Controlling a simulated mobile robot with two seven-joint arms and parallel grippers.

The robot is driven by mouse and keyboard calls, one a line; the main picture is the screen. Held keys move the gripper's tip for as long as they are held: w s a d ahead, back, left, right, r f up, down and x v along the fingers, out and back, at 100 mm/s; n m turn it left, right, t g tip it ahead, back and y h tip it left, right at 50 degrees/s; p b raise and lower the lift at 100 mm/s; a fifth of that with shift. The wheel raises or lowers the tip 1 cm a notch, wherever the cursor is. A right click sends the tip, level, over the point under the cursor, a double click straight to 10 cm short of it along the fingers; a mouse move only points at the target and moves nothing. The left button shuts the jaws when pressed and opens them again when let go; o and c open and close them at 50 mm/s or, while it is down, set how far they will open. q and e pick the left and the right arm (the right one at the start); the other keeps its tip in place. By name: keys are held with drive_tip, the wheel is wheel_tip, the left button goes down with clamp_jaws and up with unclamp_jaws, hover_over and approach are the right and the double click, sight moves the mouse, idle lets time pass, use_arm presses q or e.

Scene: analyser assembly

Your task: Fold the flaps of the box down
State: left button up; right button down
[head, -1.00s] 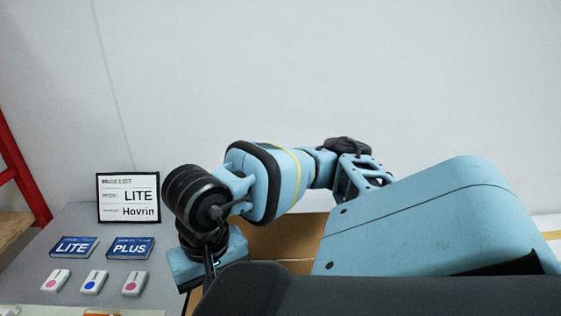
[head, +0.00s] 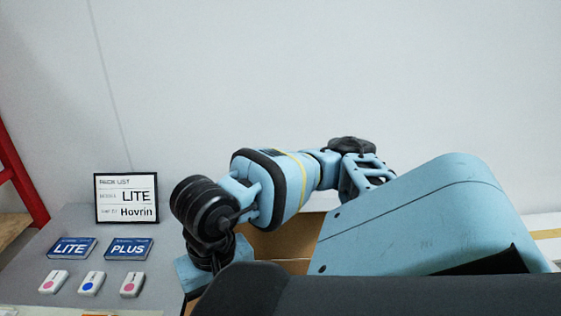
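The cardboard box (head: 285,241) shows in the head view only as brown panels behind and below my arm. Most of it, including its opening and most of its flaps, is hidden by my arm. That arm comes in from the right and bends down at its wrist by the box's left side. The blue body of my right gripper (head: 196,272) shows in part below the dark wrist. Its fingers are hidden behind a dark part of my arm in the foreground, so I cannot see whether they are open or touch a flap. My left gripper is out of view.
A grey table (head: 60,262) lies at the left. On it stand a framed pick list (head: 126,198) reading LITE and Hovrin, a LITE card (head: 68,248), a PLUS card (head: 129,248) and three small white devices (head: 91,284). A red frame (head: 22,180) is at far left.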

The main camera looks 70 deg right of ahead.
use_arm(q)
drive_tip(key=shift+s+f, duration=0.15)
use_arm(e)
drive_tip(key=shift+f, duration=0.3)
idle(0.5)
